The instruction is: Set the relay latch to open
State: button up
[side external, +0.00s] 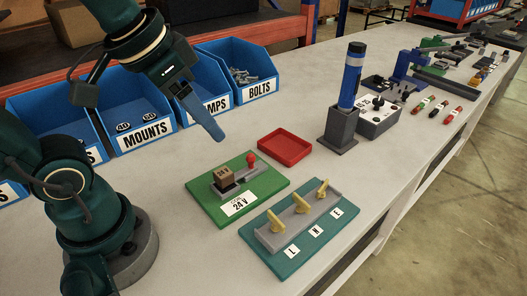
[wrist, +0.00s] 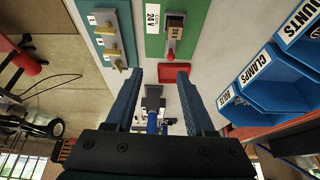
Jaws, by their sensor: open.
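The relay is on a green board (side external: 262,196) labelled 24 V, with a brown block (side external: 224,176) on a grey base and a red-knobbed lever (side external: 251,160) at its far end. I take this lever to be the latch; its setting cannot be told. The board also shows in the wrist view (wrist: 155,46), with the red knob (wrist: 171,56) at its lower end. My gripper (side external: 205,120) is above and behind the board, apart from it. In the wrist view its jaws (wrist: 161,78) are wide apart with nothing between them.
A teal board (side external: 290,262) with three yellow levers marked L, N, E stands in front of the green one. A red tray (side external: 284,147) lies behind right. A dark holder with a blue cylinder (side external: 352,75) stands upright farther right. Blue bins (side external: 235,72) line the back.

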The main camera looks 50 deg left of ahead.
jog(key=w+a+f+g, duration=0.1)
jog(key=w+f+g, duration=0.1)
jog(key=w, duration=0.5)
jog(key=g, duration=0.3)
send_over(251, 154)
notch_tip(251, 154, down, 6)
jog(key=shift+d+r, duration=0.1)
jog(key=shift+s+f, duration=0.15)
jog(key=shift+f, duration=2.65)
grip_shut()
